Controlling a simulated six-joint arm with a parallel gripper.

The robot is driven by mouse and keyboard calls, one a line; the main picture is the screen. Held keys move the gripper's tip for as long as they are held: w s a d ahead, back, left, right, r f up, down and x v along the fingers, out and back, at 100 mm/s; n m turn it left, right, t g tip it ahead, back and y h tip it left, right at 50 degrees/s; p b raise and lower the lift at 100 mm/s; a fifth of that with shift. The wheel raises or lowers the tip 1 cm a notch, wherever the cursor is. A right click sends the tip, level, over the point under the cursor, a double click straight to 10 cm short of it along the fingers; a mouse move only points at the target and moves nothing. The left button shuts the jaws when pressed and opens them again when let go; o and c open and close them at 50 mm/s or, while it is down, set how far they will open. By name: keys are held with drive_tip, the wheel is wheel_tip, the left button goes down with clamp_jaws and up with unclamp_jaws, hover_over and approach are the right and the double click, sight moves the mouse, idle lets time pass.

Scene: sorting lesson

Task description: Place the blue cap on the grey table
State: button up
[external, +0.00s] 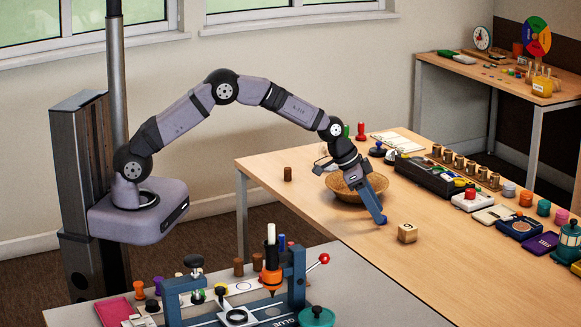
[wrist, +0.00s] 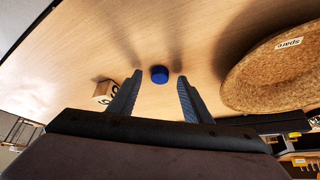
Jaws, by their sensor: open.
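The blue cap (wrist: 159,74) sits on the wooden table (external: 300,195), between and slightly beyond my fingertips in the wrist view. My gripper (external: 379,218) points down low over that table; it also shows in the wrist view (wrist: 160,88), open, with clear gaps between both blue fingers and the cap. In the external view I cannot tell the cap apart from the blue fingers. The grey table (external: 375,295) stands in the foreground of the external view, bare on its right part.
A cork bowl (external: 355,194) marked "spare" stands close beside my gripper. A small wooden cube (external: 407,233) is on the other side. A blue press with an orange part (external: 271,277) and several small items crowd the grey table's left part.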

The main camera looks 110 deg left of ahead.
drive_tip(key=shift+w+f, duration=0.25)
drive_tip(key=shift+f, duration=0.15)
clamp_jaws()
wheel_tip(320, 180, up, 10)
idle(0.8)
